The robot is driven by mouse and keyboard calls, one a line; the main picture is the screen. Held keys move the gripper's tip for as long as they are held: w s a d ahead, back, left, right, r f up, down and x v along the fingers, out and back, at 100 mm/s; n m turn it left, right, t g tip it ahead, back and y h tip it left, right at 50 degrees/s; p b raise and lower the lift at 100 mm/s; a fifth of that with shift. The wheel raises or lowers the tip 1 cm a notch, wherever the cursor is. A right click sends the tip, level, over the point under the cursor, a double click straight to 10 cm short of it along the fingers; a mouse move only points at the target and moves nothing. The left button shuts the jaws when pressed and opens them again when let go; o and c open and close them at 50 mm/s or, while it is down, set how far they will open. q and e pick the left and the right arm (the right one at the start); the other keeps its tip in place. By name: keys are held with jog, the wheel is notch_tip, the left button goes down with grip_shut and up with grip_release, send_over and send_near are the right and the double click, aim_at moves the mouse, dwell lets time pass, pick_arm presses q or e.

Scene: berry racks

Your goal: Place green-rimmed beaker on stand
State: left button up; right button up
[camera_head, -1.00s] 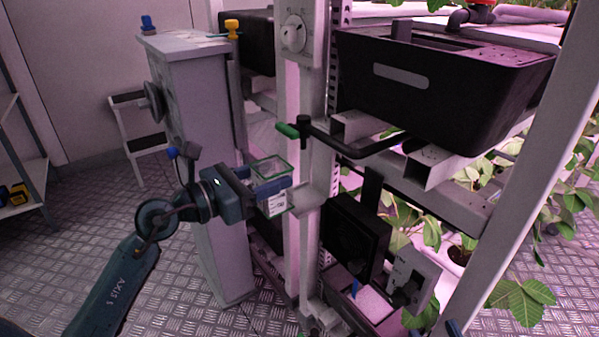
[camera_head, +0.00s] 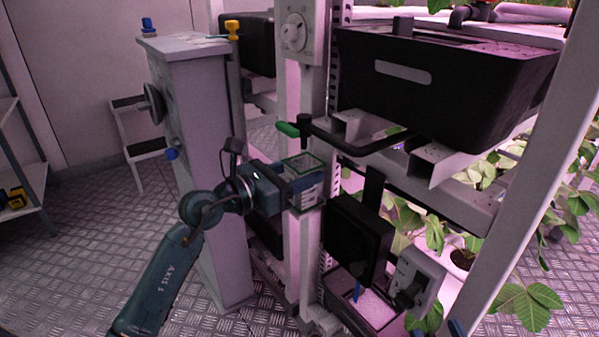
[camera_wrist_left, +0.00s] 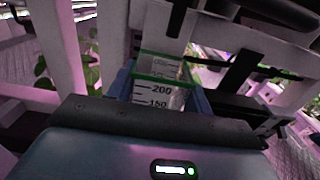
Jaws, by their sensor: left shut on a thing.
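A small pale ledge on the post, perhaps the stand, is mostly hidden behind the beaker and gripper. I cannot tell if the beaker touches it. Small dark blue tips at the bottom edge (camera_head: 456,328) may be my right gripper.
A green-ended black handle (camera_head: 288,129) juts out just above the beaker. A black crate (camera_head: 440,95) stands on the rack at upper right. A black box (camera_head: 357,240) is below right. A grey cabinet (camera_head: 195,160) stands behind my left arm.

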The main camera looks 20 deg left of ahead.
pick_arm(q)
jog(key=o, duration=1)
